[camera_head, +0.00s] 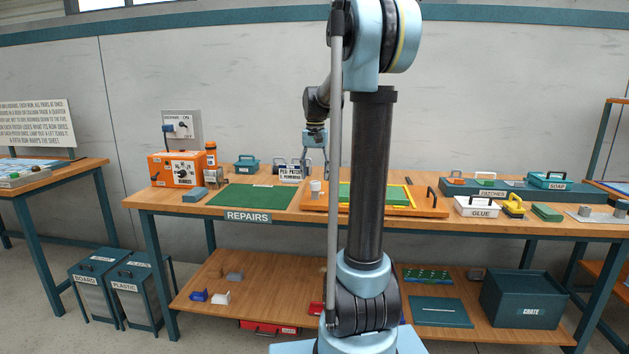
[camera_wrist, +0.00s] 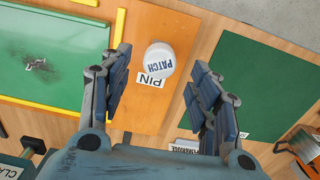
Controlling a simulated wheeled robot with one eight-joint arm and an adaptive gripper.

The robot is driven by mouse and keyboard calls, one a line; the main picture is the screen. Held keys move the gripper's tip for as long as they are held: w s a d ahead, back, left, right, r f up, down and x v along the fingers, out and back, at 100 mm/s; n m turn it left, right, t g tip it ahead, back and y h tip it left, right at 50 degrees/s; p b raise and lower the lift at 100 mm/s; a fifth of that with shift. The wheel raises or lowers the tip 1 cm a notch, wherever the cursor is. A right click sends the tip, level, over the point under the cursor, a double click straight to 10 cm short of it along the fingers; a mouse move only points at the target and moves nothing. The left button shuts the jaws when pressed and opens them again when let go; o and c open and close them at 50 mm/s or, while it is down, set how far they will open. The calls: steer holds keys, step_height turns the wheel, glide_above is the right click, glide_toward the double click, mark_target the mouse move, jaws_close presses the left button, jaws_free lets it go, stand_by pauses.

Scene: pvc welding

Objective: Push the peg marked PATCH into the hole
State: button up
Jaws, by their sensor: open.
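My gripper (camera_wrist: 160,72) is open, with one finger on each side of the peg in the wrist view and a gap on both sides. In the head view my gripper (camera_head: 315,160) is above the board, fingers downward. The hole is not visible; I cannot tell how deep the peg sits.
A green sheet in a yellow frame (camera_wrist: 70,104) lies beside the peg on the board; a green mat (camera_head: 240,198) lies to its left in the head view. Containers line the bench's back, including an orange machine (camera_head: 175,170). A glue box (camera_head: 477,207) stands right.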

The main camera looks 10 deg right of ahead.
mark_target(315, 182)
step_height(315, 182, up, 9)
stand_by(0.4)
stand_by(0.5)
steer(key=s+f+n+t, duration=0.1)
steer(key=s+f, duration=0.4)
steer(key=s, duration=0.5)
steer(key=s+f+n, duration=0.1)
steer(key=s+f, duration=0.4)
steer(key=s, duration=0.5)
steer(key=s+f+n+t, duration=0.1)
steer(key=s+f, duration=1.3)
steer(key=f, duration=0.2)
steer(key=shift+s+d+f, duration=0.3)
steer(key=shift+s+f, duration=0.05)
steer(key=shift+w+f, duration=0.2)
steer(key=shift+w, duration=0.3)
